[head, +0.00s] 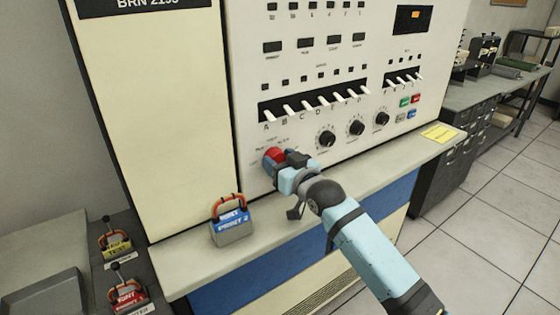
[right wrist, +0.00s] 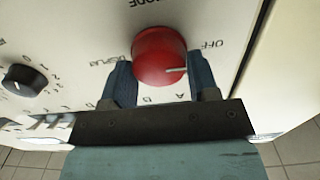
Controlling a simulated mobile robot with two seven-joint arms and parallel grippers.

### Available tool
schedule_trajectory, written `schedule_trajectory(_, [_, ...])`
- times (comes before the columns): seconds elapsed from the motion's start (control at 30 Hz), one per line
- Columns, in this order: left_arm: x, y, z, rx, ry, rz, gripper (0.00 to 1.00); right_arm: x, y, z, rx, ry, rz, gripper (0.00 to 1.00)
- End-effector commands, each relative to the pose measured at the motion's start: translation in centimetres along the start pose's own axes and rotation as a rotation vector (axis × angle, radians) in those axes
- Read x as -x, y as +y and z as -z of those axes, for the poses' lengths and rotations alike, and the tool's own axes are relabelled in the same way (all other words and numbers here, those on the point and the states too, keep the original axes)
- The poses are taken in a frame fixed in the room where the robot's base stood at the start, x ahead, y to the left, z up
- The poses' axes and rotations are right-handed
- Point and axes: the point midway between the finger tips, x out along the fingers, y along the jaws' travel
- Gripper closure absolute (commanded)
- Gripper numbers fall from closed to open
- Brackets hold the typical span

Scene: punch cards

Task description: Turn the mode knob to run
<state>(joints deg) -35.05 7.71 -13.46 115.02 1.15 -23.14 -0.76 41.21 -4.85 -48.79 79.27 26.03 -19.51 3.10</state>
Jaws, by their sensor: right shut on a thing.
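The red mode knob (head: 272,156) is on the lower left of the cream console panel. In the right wrist view the knob (right wrist: 158,55) shows a pale pointer line aimed to the right, just under the upside-down word OFF. Other lettering around it is partly hidden by my fingers, and I cannot read a run mark. My right gripper (head: 283,159) is at the knob; in the right wrist view its two fingers (right wrist: 163,78) are shut on the knob, one on each side. My left gripper is not in view.
A padlock-handled blue and grey block (head: 231,225) stands on the console ledge (head: 330,200) left of my right arm. Black dials (head: 326,139) and a row of white switches (head: 312,106) are close to the knob. Yellow (head: 116,246) and red (head: 128,294) tagged blocks sit at lower left.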

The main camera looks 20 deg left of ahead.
Motion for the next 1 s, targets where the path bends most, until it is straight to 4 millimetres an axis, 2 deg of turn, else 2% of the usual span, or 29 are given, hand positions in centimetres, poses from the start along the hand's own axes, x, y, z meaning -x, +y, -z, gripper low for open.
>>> schedule_trajectory(0.27, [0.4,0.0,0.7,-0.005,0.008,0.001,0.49,0.0,0.0,0.1,-0.113,-0.001,0.0,0.69])
schedule_trajectory(1.0, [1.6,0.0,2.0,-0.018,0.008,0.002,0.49,0.0,0.3,-0.1,-0.671,-0.002,0.0,0.69])
